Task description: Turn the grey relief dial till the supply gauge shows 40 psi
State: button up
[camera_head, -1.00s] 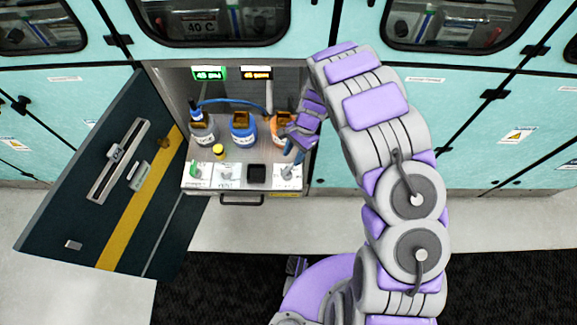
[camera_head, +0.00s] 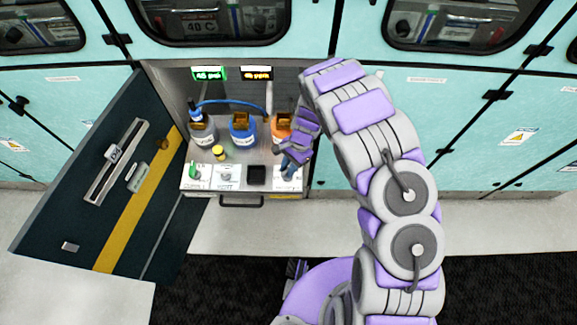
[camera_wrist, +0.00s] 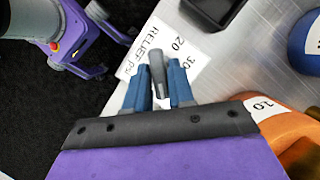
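The grey relief dial (camera_wrist: 158,72) stands between my blue fingertips in the wrist view, beside a white label reading RELIEF psi with marks 20 and 30. My gripper (camera_wrist: 159,80) is open, with one finger on each side of the dial; firm contact does not show. In the head view my gripper (camera_head: 291,164) is over the right end of the panel and mostly hides the dial. The green-lit gauge (camera_head: 208,73) appears to read 45 psi. The amber-lit gauge (camera_head: 257,73) beside it is too small to read surely.
A blue bottle (camera_head: 242,130), an orange bottle (camera_head: 281,126) and a grey bottle (camera_head: 201,131) stand behind the panel. The dark cabinet door (camera_head: 85,170) is open at left.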

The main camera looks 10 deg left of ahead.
grip_shut()
jog(key=n+p, duration=0.1)
jog(key=n+h+p, duration=0.1)
jog(key=shift+a+r+n, duration=0.15)
jog(key=shift+n, duration=0.25)
jog(key=shift+n+g+h+p, duration=0.3)
jog(key=shift+n+h+p, duration=0.1)
jog(key=shift+n, duration=0.5)
jog(key=shift+o, duration=2.1)
grip_release()
jog(key=shift+w, duration=0.1)
